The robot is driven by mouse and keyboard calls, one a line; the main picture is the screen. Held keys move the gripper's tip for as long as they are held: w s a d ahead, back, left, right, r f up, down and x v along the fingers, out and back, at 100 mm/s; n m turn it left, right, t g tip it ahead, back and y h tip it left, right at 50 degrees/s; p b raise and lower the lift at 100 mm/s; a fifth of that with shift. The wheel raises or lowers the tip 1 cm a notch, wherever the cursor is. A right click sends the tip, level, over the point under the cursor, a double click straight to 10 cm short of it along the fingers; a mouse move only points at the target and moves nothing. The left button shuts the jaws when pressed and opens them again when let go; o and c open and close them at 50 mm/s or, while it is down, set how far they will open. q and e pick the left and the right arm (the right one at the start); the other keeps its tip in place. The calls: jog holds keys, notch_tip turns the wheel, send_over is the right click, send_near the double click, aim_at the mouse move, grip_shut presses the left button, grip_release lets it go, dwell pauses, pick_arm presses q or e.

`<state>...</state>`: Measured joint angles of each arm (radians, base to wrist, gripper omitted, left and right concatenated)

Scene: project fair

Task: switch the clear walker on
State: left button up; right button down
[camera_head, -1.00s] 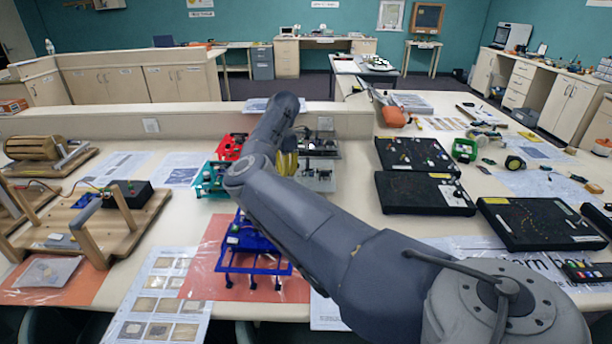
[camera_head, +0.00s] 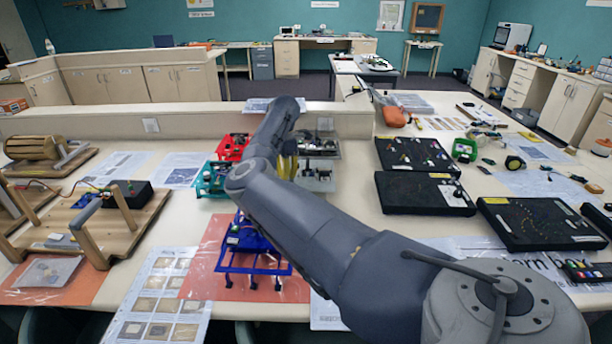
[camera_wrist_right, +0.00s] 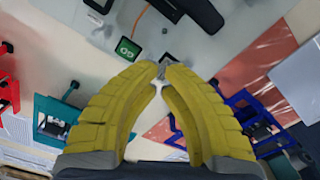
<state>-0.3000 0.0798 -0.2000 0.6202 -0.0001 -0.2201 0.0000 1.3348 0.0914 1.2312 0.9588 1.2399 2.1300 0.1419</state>
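The clear walker (camera_head: 318,177), pale with dark parts on top, stands on the table just right of my right gripper (camera_head: 287,166) in the head view. My right forearm and wrist hide part of that area. In the right wrist view the walker's pale top (camera_wrist_right: 108,24) carries a green label (camera_wrist_right: 128,49) and a small dark switch (camera_wrist_right: 168,60). The yellow fingers of my right gripper (camera_wrist_right: 163,72) come together at their tips, right by this switch. A small grey piece shows at the tips; I cannot tell whether they touch it. My left gripper is out of view.
A red walker (camera_head: 231,147), a teal walker (camera_head: 210,180) and a blue walker (camera_head: 250,240) stand close around my right arm. Black boards (camera_head: 425,192) lie to the right. A wooden machine (camera_head: 85,222) is at left.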

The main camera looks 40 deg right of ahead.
jog(key=shift+f, duration=0.75)
dwell(0.4)
jog(key=shift+r, duration=3.55)
